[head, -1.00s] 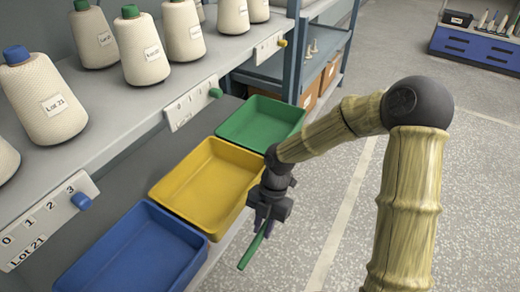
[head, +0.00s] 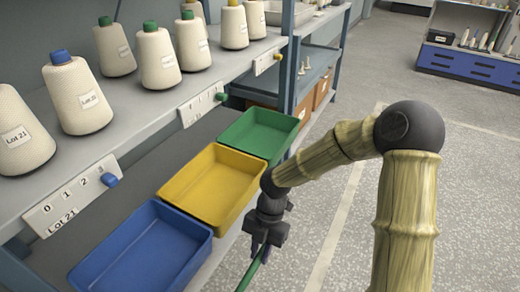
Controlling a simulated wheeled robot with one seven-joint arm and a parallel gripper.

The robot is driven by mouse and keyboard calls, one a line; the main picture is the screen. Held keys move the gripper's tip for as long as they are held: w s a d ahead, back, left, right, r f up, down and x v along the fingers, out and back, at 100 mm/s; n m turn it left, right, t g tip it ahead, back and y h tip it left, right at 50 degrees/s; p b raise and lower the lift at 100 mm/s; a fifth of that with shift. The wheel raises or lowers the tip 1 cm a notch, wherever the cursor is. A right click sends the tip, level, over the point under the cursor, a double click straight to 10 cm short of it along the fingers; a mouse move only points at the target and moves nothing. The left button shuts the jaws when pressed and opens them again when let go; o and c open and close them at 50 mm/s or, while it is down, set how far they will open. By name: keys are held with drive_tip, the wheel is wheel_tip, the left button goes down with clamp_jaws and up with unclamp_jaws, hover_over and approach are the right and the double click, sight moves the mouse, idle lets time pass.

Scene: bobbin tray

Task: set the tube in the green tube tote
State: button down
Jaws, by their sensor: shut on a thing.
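My gripper (head: 258,254) is shut on a green tube (head: 250,273), which hangs tilted below the fingers, its lower end reaching toward the bottom edge of the head view. The gripper is in front of the yellow tote and to its right, over the aisle side. The green tube tote (head: 248,145) is the farthest of three totes in a row. It is empty where I can see in, and my arm passes just in front of its near right side.
The yellow tote (head: 172,190) and the blue tote (head: 84,275) stand nearer in the same row, both empty. Above them a shelf (head: 135,122) holds several thread cones. A blue-grey upright post (head: 287,58) stands behind the green tote. Open floor lies to the right.

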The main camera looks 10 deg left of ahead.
drive_tip(key=shift+s, duration=0.2)
drive_tip(key=m, duration=0.2)
drive_tip(key=w+f+m+y, duration=0.1)
drive_tip(key=shift+w+d+f+m+t, duration=0.1)
drive_tip(key=shift+w+f+m+t, duration=0.1)
drive_tip(key=shift+m+t, duration=0.2)
drive_tip(key=w+m, duration=0.1)
drive_tip(key=m, duration=0.1)
drive_tip(key=w+d+f+m+t+y, duration=0.1)
drive_tip(key=m, duration=0.1)
drive_tip(key=w+f+m+t+y, duration=0.1)
drive_tip(key=m, duration=0.1)
drive_tip(key=shift+w+d+m, duration=0.15)
drive_tip(key=shift+d+m, duration=0.15)
drive_tip(key=w+d+f+m+t+h, duration=0.1)
drive_tip(key=w+d+m+t+h, duration=0.1)
drive_tip(key=w+d+m, duration=0.3)
drive_tip(key=w+d+f+m+t+h, duration=0.2)
drive_tip(key=w+d+m+t, duration=0.2)
drive_tip(key=d+m, duration=0.9)
drive_tip(key=w+m, duration=0.1)
drive_tip(key=m, duration=0.2)
drive_tip(key=shift+w+t, duration=0.3)
